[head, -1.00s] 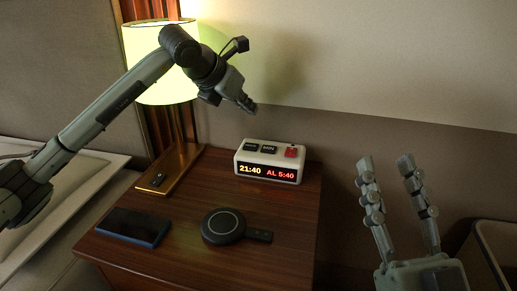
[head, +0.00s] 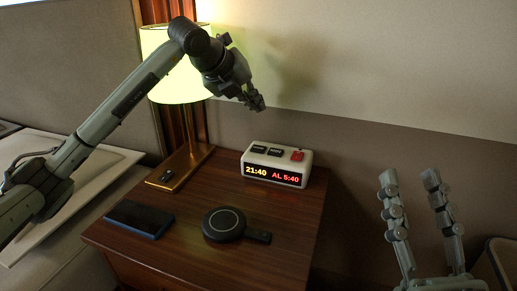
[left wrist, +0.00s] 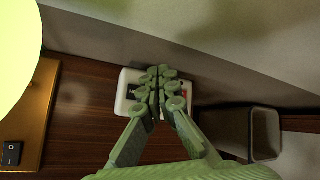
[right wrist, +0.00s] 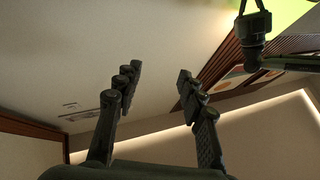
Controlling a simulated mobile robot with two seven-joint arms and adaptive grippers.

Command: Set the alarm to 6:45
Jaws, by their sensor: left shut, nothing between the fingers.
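The white alarm clock (head: 277,164) stands on the nightstand near the wall. Its display (head: 272,174) reads 21:40 in yellow and AL 5:40 in red. Two black buttons (head: 267,151) and a red button (head: 298,156) are on its top. My left gripper (head: 257,102) is shut and empty, above the clock and apart from it. In the left wrist view the shut fingers (left wrist: 160,85) cover much of the clock (left wrist: 124,92), hiding most of its buttons. My right gripper (head: 412,180) is open and empty, to the right of the nightstand; it also shows open in the right wrist view (right wrist: 158,75).
A lit lamp (head: 180,65) with a brass base stands left of the clock. A dark phone (head: 140,219) and a round black charging pad (head: 224,224) lie on the nightstand (head: 190,262) in front. A bin (left wrist: 264,132) stands at the right. The wall is close behind.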

